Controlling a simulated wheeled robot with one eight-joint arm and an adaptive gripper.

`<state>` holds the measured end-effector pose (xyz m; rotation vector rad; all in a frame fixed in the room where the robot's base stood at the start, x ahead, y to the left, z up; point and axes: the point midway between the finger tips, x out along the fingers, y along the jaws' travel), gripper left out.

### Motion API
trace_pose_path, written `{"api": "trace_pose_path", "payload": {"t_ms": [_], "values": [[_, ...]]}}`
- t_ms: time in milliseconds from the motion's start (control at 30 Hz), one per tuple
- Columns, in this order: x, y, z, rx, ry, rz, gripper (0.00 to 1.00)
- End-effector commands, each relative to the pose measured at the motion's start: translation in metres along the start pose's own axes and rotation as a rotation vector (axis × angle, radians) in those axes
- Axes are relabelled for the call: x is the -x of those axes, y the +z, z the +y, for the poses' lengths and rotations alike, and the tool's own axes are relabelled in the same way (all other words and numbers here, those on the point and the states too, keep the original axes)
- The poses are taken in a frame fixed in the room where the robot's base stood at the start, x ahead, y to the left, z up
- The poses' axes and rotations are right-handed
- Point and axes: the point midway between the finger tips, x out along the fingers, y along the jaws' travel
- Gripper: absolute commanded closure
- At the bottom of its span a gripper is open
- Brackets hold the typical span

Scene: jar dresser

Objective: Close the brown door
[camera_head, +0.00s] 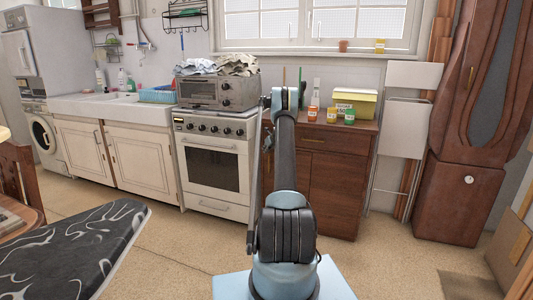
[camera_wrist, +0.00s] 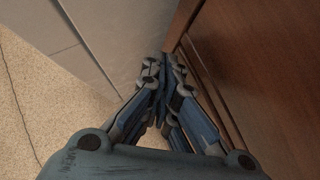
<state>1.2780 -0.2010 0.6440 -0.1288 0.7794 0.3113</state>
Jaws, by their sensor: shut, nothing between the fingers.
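The brown wooden dresser (camera_head: 342,165) stands right of the oven in the head view, with a drawer above and brown door fronts (camera_head: 331,198) below. My arm stands in front of its left part, so I cannot tell there how far a door is open. In the wrist view a large brown wooden panel (camera_wrist: 262,55) fills the right side, with a narrow edge face (camera_wrist: 183,22) at its left. My gripper (camera_wrist: 164,62) is shut and empty, its fingertips close beside that edge. I cannot tell whether they touch it.
A white oven (camera_head: 215,170) stands directly left of the dresser. Jars (camera_head: 331,115) and a yellow-green box (camera_head: 356,102) stand on the dresser top. A dark patterned board (camera_head: 75,250) is at the lower left. Beige floor (camera_head: 395,255) is clear at the right front.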

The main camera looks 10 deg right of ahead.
Motion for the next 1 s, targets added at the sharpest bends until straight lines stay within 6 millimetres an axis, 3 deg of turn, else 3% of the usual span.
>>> {"api": "trace_pose_path", "payload": {"t_ms": [300, 1000], "values": [[0.01, -0.011, 0.029, -0.001, 0.001, 0.001, 1.0], [0.084, 0.005, 0.076, -0.004, -0.003, 0.002, 1.0]]}}
